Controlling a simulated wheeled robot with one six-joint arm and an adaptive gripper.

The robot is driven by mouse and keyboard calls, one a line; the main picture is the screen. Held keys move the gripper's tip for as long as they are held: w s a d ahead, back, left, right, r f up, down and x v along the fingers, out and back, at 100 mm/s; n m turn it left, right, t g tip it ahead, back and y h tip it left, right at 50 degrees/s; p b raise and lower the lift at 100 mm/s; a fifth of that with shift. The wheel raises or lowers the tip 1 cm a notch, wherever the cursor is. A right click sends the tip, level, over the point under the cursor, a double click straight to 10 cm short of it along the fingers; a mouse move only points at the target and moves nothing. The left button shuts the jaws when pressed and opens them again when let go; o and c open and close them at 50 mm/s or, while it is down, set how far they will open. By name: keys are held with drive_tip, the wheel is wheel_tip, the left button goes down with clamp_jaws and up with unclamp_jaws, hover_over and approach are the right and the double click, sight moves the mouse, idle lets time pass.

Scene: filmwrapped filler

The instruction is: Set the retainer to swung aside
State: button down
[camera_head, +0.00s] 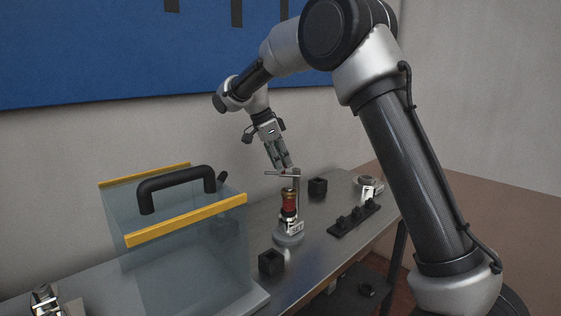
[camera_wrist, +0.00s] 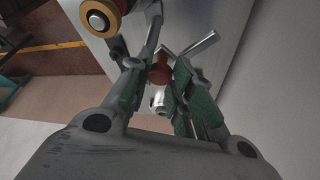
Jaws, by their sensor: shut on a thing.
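The retainer (camera_head: 281,173) is a thin silver bar at the top of a slim upright post, beside and above a red cylinder with a brass top (camera_head: 289,197) on a round base. In the wrist view, silver bar parts (camera_wrist: 202,44) and a red knob (camera_wrist: 160,74) show between the fingers. My gripper (camera_head: 282,165) points down at the bar from above, its fingertips at the bar. In the wrist view, my gripper (camera_wrist: 160,90) has green-padded fingers on both sides of the knob, shut on the retainer. The exact contact is partly hidden. The brass-topped cylinder (camera_wrist: 100,16) appears at upper left there.
A clear guard box with yellow edges and a black handle (camera_head: 176,180) stands on the left. Small black blocks (camera_head: 271,262) (camera_head: 317,187), a black strip with knobs (camera_head: 354,219) and a round silver part (camera_head: 368,183) are on the metal table (camera_head: 320,243). A wall stands behind.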

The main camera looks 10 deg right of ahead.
drive_tip(key=c, duration=1.2)
unclamp_jaws()
drive_tip(key=shift+d+r, duration=0.1)
drive_tip(key=shift+d, duration=0.05)
drive_tip(key=v, duration=1.2)
